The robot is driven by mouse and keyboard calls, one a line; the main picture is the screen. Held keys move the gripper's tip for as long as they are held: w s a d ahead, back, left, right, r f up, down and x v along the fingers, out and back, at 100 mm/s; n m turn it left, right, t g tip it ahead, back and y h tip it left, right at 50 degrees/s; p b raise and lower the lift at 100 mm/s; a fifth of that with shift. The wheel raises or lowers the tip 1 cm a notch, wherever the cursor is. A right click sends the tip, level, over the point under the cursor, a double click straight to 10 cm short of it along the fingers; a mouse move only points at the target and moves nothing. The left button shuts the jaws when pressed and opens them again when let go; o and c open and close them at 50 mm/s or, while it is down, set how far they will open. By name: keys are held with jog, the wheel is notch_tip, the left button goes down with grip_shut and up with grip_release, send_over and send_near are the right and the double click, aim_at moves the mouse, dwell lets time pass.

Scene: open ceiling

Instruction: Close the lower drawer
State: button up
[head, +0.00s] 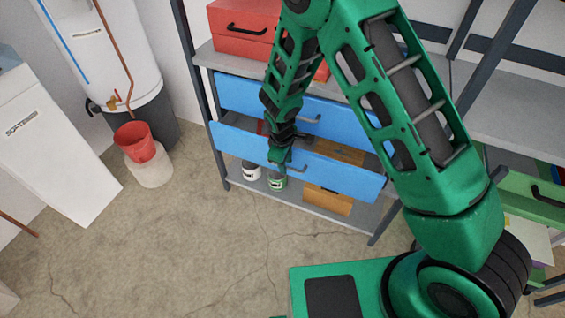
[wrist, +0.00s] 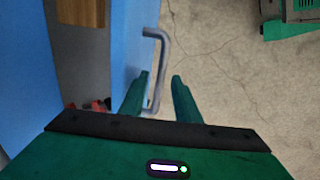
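The lower drawer (head: 335,175) is blue and stands pulled out from the shelf unit below the upper drawer (head: 245,96). A wooden block (head: 335,150) and something red show inside it. Its grey bar handle (head: 292,164) is on the front face. My gripper (head: 280,158) is at this handle, pointing down, partly hidden by the arm in the head view. In the wrist view my gripper (wrist: 161,76) is open, with the handle (wrist: 160,50) between its fingers. A gap shows on the right finger's side; contact with the left finger is unclear. The drawer front (wrist: 130,45) is left of the handle.
Paint cans (head: 277,181) and a wooden box (head: 328,201) stand on the bottom shelf below the drawer. A red toolbox (head: 240,27) is on top. A red bucket (head: 135,143) stands at left. A green drawer (head: 530,200) is at right. The floor in front is clear.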

notch_tip(320, 180, up, 10)
jog(key=s, duration=0.1)
jog(key=shift+s+a+r, duration=0.25)
jog(key=shift+s+a, duration=0.05)
jog(key=shift+a, duration=0.15)
